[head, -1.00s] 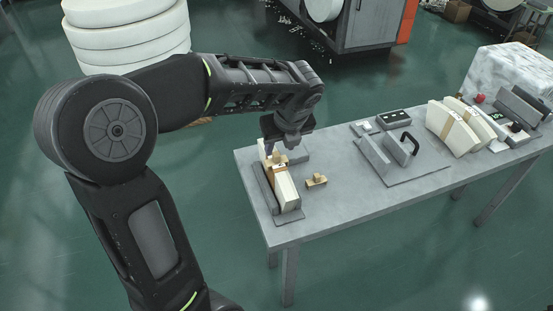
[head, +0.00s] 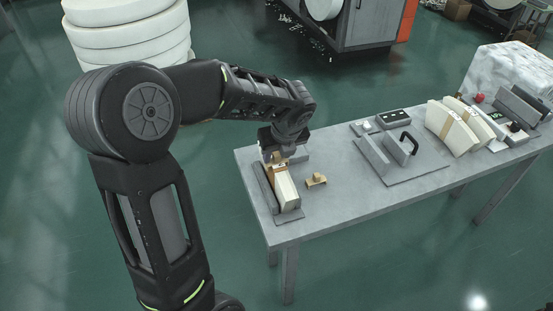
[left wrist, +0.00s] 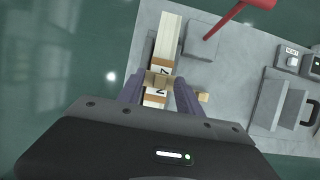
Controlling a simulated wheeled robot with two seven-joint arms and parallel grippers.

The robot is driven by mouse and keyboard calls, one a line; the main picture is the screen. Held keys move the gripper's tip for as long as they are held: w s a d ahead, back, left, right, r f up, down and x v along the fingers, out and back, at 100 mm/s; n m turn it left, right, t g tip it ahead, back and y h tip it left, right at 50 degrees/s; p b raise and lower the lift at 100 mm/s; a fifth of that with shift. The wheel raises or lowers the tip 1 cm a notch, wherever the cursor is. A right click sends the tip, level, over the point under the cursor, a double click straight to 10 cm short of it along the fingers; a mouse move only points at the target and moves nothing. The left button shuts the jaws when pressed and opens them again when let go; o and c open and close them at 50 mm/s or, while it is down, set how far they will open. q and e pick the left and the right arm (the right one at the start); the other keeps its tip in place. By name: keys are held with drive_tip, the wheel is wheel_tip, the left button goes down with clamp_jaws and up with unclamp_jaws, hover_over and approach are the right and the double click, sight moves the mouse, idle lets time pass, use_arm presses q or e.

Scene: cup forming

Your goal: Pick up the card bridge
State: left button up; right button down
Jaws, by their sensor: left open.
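A small brown card bridge (left wrist: 160,81) lies across the long cream stack (left wrist: 168,37) in the left wrist view. The stack (head: 286,190) also shows in the head view, lying in a grey tray (head: 291,218) at the table's left end. My left gripper (left wrist: 156,87) is open, with one finger on each side of the stack and bridge; I cannot tell whether they touch. In the head view my left gripper (head: 277,156) hides most of that bridge. A second, similar brown piece (head: 316,180) sits on the bare table right of the tray. My right gripper is not in view.
The grey table (head: 335,210) has clear room in front. A grey fixture with a black handle (head: 409,142), a small control box (head: 393,119) and fanned cream stacks (head: 452,128) stand further right.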

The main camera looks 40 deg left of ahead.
sight(277, 156)
use_arm(q)
drive_tip(key=shift+c, duration=0.2)
clamp_jaws()
idle(0.5)
wheel_tip(277, 156, up, 10)
idle(0.4)
idle(0.5)
